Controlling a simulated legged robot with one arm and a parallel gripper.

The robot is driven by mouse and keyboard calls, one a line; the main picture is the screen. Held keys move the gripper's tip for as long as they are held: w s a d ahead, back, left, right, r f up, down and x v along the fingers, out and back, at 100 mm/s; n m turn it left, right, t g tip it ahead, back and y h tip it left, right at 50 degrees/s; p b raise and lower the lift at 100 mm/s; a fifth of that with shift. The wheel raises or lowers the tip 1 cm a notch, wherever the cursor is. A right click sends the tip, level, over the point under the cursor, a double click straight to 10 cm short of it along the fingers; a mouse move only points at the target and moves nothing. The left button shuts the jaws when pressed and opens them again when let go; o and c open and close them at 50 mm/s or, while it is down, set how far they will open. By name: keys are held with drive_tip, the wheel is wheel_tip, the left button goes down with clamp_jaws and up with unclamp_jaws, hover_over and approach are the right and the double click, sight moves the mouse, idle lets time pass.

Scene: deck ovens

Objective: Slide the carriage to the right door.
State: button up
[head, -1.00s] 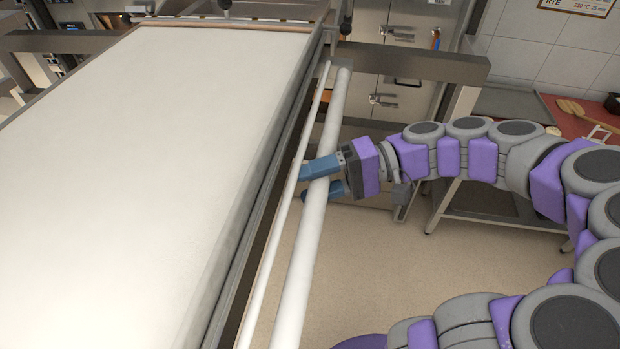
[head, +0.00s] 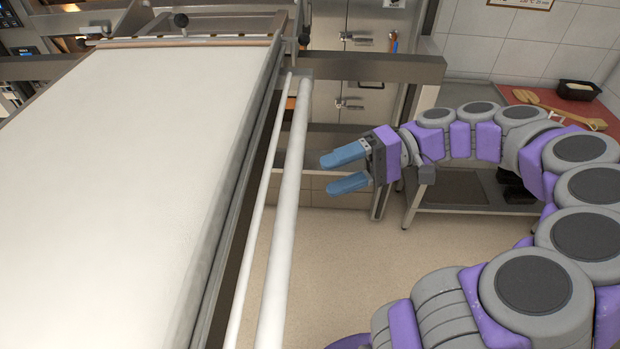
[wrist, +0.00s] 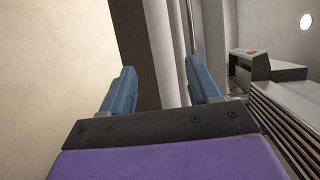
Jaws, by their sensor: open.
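The carriage (head: 140,170) is a long loader with a pale, flat cloth top, on the left of the head view. A thick white bar (head: 284,210) runs along its right side, with a thinner white rail (head: 262,210) between bar and bed. My gripper (head: 335,171) has two blue fingers pointing left towards the bar. It is open and empty, a little to the right of the bar and apart from it. In the wrist view both fingers (wrist: 160,90) stand apart, with a pale upright bar (wrist: 163,50) showing between and beyond them.
Oven fronts with metal doors and handles (head: 352,104) stand behind the carriage's far end. A metal cross beam (head: 400,66) spans there. A side table with a red board (head: 520,97), a black tin (head: 578,90) and a wooden tool stands at right.

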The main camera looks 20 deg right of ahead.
drive_tip(key=d+r+p, duration=0.1)
drive_tip(key=d+p, duration=0.4)
drive_tip(key=d, duration=0.2)
